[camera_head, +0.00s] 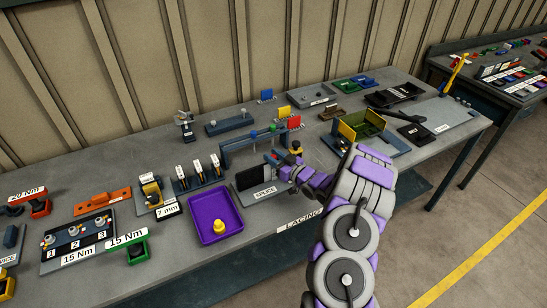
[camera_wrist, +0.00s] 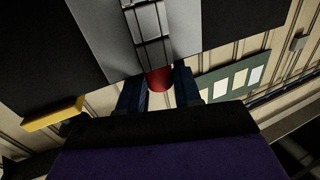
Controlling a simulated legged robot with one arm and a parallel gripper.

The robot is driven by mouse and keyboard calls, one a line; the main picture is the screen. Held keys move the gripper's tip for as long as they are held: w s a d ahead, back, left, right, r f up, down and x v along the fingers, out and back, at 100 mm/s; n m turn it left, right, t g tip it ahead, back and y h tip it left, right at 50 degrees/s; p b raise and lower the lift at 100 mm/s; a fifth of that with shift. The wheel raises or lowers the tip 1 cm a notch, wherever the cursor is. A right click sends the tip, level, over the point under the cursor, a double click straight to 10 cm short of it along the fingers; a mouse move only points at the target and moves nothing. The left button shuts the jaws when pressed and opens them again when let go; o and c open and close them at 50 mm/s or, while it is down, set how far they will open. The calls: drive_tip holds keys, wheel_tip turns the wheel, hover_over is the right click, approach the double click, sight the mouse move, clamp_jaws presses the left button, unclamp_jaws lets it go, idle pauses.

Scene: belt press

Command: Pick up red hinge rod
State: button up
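The red hinge rod shows in the wrist view as a short red end (camera_wrist: 160,79), at the lower end of a grey segmented strip (camera_wrist: 152,32) between two black sheets. My gripper's dark blue fingers (camera_wrist: 160,88) stand on both sides of the red end, close against it, with no clear gap. The gripper looks shut on it. The rest of the rod cannot be made out. In the head view my gripper (camera_head: 289,166) is beside the SPLICE plate (camera_head: 266,190), and my arm hides part of that area.
The bench front edge is near.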

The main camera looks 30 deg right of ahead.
drive_tip(key=shift+d, duration=0.15)
drive_tip(key=c, duration=0.3)
clamp_jaws()
drive_tip(key=shift+r, duration=0.1)
drive_tip(key=shift+r, duration=0.1)
drive_tip(key=shift+r+p, duration=0.15)
drive_tip(key=shift+p, duration=0.25)
drive_tip(key=shift+s, duration=0.3)
drive_tip(key=shift+s+p, duration=0.45)
drive_tip(key=shift+s, duration=0.65)
